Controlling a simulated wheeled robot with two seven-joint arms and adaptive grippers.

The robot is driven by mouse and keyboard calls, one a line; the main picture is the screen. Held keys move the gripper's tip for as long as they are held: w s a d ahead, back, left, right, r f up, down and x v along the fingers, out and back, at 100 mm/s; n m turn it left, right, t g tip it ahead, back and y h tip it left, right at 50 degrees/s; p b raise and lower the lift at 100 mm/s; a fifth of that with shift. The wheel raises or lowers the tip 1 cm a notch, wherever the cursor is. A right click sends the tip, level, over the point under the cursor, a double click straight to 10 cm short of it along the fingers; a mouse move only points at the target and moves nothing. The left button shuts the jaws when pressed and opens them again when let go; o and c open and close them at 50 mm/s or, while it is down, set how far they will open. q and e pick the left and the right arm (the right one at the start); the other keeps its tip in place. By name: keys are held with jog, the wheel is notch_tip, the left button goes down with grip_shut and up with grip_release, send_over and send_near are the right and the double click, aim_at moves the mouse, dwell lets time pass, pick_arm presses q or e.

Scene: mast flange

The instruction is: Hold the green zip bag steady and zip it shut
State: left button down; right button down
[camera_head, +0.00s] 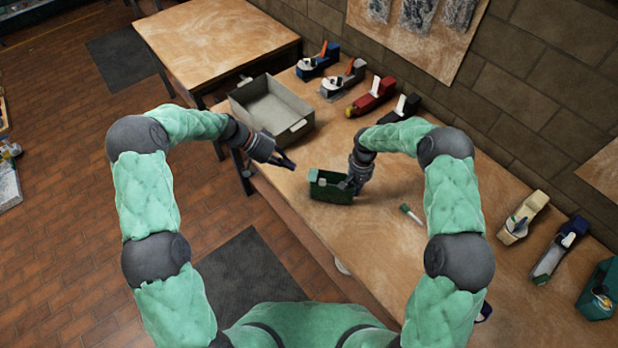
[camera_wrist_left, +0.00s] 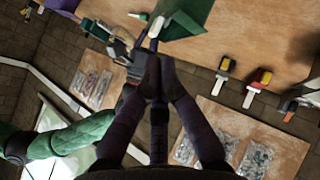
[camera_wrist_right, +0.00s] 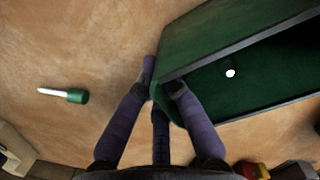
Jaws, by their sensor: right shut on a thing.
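The green zip bag (camera_head: 331,188) stands on the workbench with its mouth open and its inside dark. My right gripper (camera_head: 353,183) is shut on its right end; in the right wrist view the fingers (camera_wrist_right: 160,85) pinch the bag's edge (camera_wrist_right: 215,45). A small dark piece with a white end (camera_wrist_right: 229,71) shows inside the bag there. My left gripper (camera_head: 287,163) is left of the bag, apart from it, its fingers together and empty. In the left wrist view the bag (camera_wrist_left: 185,20) is beyond the fingertips, with a small white piece (camera_wrist_left: 157,26) near its edge.
A grey open bin (camera_head: 270,108) stands behind my left gripper.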

aim_at(322, 182)
pick_arm(q)
jog(key=a+n+y, duration=0.1)
jog(key=a+n, duration=0.3)
jog(key=n, duration=1.9)
jog(key=d+r+x, duration=0.2)
jog(key=x, duration=1)
jog(key=shift+g, duration=0.3)
